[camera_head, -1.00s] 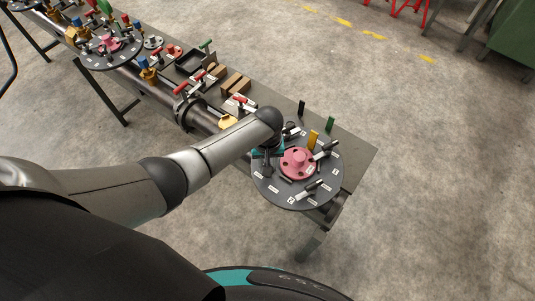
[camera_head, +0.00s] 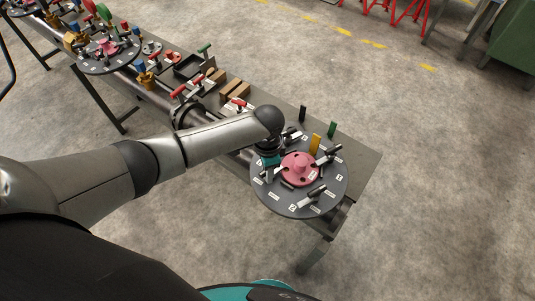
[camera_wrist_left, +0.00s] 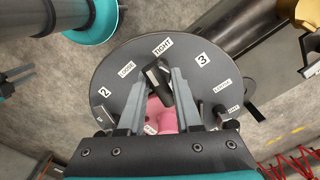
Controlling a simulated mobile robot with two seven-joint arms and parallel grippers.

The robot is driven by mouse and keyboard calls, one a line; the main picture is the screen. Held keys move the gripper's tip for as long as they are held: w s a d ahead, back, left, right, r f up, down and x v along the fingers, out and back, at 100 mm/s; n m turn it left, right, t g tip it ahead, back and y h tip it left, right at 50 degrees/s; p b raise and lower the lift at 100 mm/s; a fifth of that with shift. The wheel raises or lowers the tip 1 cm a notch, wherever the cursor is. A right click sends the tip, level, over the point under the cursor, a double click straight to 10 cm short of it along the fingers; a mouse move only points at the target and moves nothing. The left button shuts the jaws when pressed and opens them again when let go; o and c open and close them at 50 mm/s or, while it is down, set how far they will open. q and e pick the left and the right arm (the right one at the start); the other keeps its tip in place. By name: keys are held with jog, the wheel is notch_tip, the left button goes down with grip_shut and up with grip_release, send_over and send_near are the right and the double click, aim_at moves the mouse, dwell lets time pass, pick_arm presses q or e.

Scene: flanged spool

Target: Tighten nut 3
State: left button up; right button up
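The round dark flange plate (camera_head: 328,197) is at the near end of the pipe, with a pink hub (camera_head: 299,168) in its middle. Several nuts with bar handles sit around it, one at the front (camera_head: 313,195). My left gripper (camera_head: 268,172) is over the plate's left side. In the left wrist view, its two fingers (camera_wrist_left: 160,75) stand apart on either side of a dark bar handle (camera_wrist_left: 158,88); firm contact is not clear. The label 3 (camera_wrist_left: 203,59) and a TIGHT label (camera_wrist_left: 162,47) are beyond the fingertips.
The bench (camera_head: 358,160) runs to the upper left with the pipe, red-handled valves (camera_head: 179,91) and wooden blocks (camera_head: 235,89). A yellow tab (camera_head: 315,144) and a green tab (camera_head: 332,129) stand behind the plate.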

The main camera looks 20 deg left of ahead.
pick_arm(q)
jog(key=shift+m, duration=0.6)
jog(key=shift+d+r+p, duration=0.1)
jog(key=shift+r+p, duration=0.05)
jog(key=shift+p, duration=0.3)
jog(key=n+p, duration=0.2)
jog(key=shift+r+p, duration=0.3)
jog(key=shift+r, duration=0.1)
notch_tip(320, 180, up, 4)
jog(key=p, duration=0.3)
jog(key=shift+f, duration=0.15)
jog(key=shift+r, duration=1.1)
